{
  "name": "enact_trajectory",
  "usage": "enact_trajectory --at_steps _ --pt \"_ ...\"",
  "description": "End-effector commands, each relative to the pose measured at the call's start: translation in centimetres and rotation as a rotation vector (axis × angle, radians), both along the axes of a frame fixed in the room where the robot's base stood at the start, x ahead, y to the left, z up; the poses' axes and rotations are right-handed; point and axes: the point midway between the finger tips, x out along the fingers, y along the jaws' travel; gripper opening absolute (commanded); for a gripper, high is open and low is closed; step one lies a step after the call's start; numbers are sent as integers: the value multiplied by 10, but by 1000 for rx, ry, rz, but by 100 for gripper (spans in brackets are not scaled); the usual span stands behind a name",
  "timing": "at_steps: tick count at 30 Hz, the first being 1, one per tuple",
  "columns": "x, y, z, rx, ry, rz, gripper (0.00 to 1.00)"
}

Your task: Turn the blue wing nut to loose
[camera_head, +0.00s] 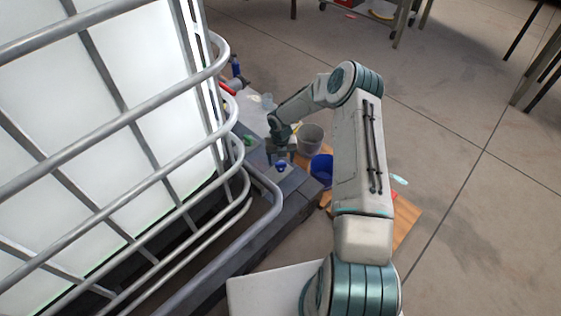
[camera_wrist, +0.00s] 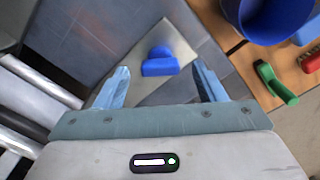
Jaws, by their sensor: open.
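The blue wing nut (camera_wrist: 160,62) shows in the wrist view on a light plate, ahead of my gripper and between the lines of its two fingers. In the head view the small blue wing nut (camera_head: 281,166) sits on the grey ledge beside the caged tank. My gripper (camera_wrist: 161,78) is open, with one finger to each side of the nut in the wrist view and nothing held. In the head view my gripper (camera_head: 281,153) is just behind the nut. I cannot tell the exact gap between fingertips and nut.
A white tank in a metal-tube cage (camera_head: 170,140) fills the left. A grey bucket (camera_head: 310,139) and a blue bucket (camera_head: 321,168) stand right of the ledge. A green-handled item (camera_wrist: 275,85) and a red item (camera_wrist: 311,62) lie on wooden boards. Open floor extends right.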

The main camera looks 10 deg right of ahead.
Motion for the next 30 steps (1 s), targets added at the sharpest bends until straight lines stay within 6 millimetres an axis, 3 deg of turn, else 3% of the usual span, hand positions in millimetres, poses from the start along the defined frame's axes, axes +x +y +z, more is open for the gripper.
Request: enact_trajectory --at_steps 1,3,12,18,30 --pt "1 0 18 -1 -3 0 64" --pt "1 0 35 0 -3 1 64" --pt "0 0 91 0 -1 0 64" --pt "0 0 104 0 0 1 64" --pt "0 0 104 0 0 1 64"
